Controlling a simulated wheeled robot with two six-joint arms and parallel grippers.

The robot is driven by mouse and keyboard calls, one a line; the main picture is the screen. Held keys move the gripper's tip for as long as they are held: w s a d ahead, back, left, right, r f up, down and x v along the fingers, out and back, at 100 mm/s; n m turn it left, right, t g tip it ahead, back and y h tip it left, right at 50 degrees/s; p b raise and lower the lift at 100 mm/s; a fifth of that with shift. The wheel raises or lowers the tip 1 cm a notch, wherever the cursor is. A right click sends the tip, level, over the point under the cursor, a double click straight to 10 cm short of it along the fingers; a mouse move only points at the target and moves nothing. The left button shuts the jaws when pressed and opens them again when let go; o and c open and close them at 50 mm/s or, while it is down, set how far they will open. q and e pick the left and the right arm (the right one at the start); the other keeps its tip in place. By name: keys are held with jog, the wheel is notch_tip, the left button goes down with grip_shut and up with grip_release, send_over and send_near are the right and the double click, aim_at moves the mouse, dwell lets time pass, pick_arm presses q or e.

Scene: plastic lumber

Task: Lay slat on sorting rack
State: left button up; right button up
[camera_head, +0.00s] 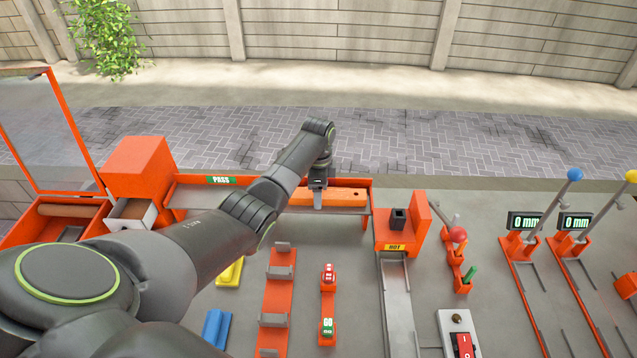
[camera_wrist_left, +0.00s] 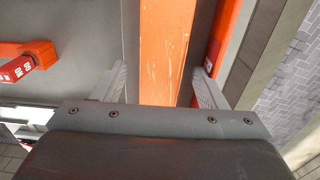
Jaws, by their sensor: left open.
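The orange slat (camera_head: 345,198) lies lengthwise along the right part of the sorting rack (camera_head: 371,211), which carries a green PASS label on its left half. The slat also shows between the fingers in the left wrist view (camera_wrist_left: 165,50), with scuffed, pale marks on its face. My left gripper (camera_head: 318,203) points down at the slat's middle. Its fingers (camera_wrist_left: 160,90) are open, one on each side of the slat, with gaps visible on both sides. The slat's left part is partly hidden by my left arm. My right gripper is not in view.
An orange box with an open drawer (camera_head: 131,212) stands left of the rack. An orange HOT station (camera_head: 405,225) stands close to its right end. An orange bracketed stand (camera_head: 275,295) and a red-and-green button post (camera_head: 328,300) are in front. Paving lies behind.

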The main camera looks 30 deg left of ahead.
pick_arm(q)
notch_tip(320, 180, up, 18)
jog(key=p, duration=0.3)
jog(key=shift+f, duration=0.25)
jog(key=shift+f, duration=0.15)
dwell(0.4)
